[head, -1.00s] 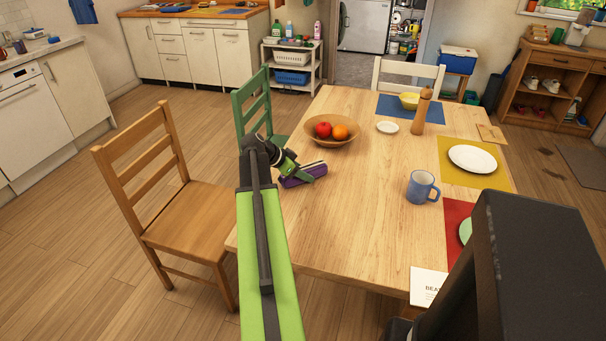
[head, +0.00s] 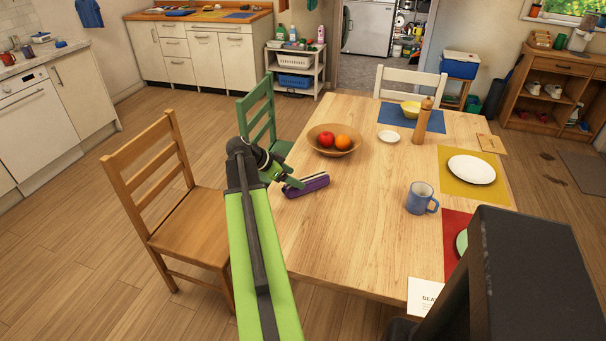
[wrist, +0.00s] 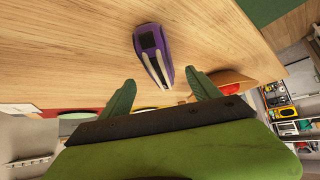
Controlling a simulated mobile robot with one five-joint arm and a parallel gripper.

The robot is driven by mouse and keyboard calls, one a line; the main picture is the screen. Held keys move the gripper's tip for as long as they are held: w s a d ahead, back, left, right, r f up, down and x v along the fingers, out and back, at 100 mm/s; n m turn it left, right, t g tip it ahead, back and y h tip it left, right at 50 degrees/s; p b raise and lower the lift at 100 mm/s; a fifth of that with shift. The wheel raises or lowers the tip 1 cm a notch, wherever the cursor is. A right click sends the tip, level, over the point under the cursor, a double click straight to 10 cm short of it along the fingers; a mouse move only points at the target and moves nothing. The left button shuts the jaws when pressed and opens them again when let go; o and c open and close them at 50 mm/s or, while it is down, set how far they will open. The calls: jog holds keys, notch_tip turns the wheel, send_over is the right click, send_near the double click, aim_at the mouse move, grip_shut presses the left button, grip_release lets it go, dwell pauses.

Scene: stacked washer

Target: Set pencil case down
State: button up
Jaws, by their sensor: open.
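The purple pencil case (head: 307,186) lies on the wooden table (head: 345,235), near its left edge and just in front of the fruit bowl. In the wrist view the pencil case (wrist: 152,54) rests on the tabletop, with a dark patch and a pale stripe on it. My gripper (head: 290,181) is at the left end of the case in the head view. In the wrist view my gripper (wrist: 160,90) has its two green fingers spread wide, with the case beyond and between their tips. The fingers appear clear of the case.
A wooden bowl (head: 334,146) with red and orange fruit stands close behind the case. A blue mug (head: 420,198) and a pepper mill (head: 422,121) stand farther right. A wooden chair (head: 185,225) and a green chair (head: 258,112) flank the table's left side. The table's middle is clear.

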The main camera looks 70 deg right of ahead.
jog(key=p+v, duration=0.5)
jog(key=v, duration=0.5)
jog(key=shift+w, duration=0.1)
